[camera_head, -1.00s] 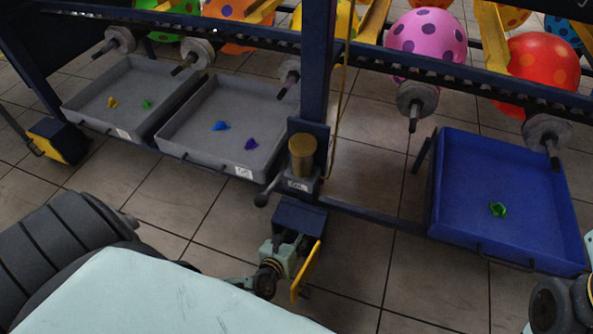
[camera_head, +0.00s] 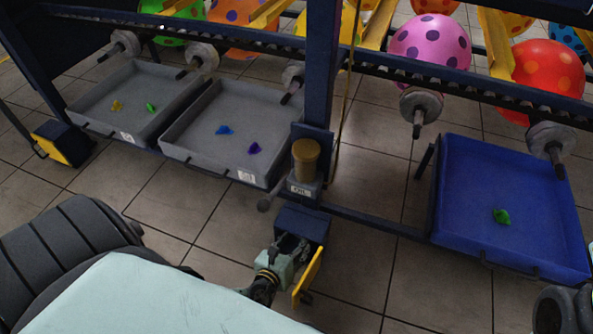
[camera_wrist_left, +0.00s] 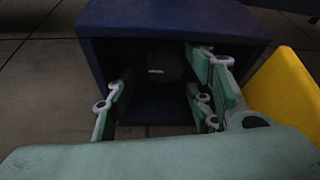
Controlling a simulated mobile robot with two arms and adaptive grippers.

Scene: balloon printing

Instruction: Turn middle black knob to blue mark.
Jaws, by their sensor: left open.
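A dark blue box (camera_head: 301,222) with a yellow door (camera_head: 309,276) swung open stands under a brass-coloured cylinder on the frame post. My left gripper (camera_head: 289,249) is at the box's open front. The left wrist view looks into the box (camera_wrist_left: 172,16). A dark round knob (camera_wrist_left: 163,66) with a short pale mark shows dimly at the back. My left gripper (camera_wrist_left: 160,100) is open, its fingers either side of the opening and apart from the knob. Other knobs and a blue mark cannot be made out. My right gripper is not seen; only dark arm parts show at the lower right.
The yellow door (camera_wrist_left: 287,95) is close on the right of my left gripper. A brass-coloured cylinder (camera_head: 306,160) sits above the box. Two grey trays (camera_head: 190,150) stand left, a blue tray (camera_head: 440,215) right, with small balloon pieces inside. Tiled floor is clear around the box.

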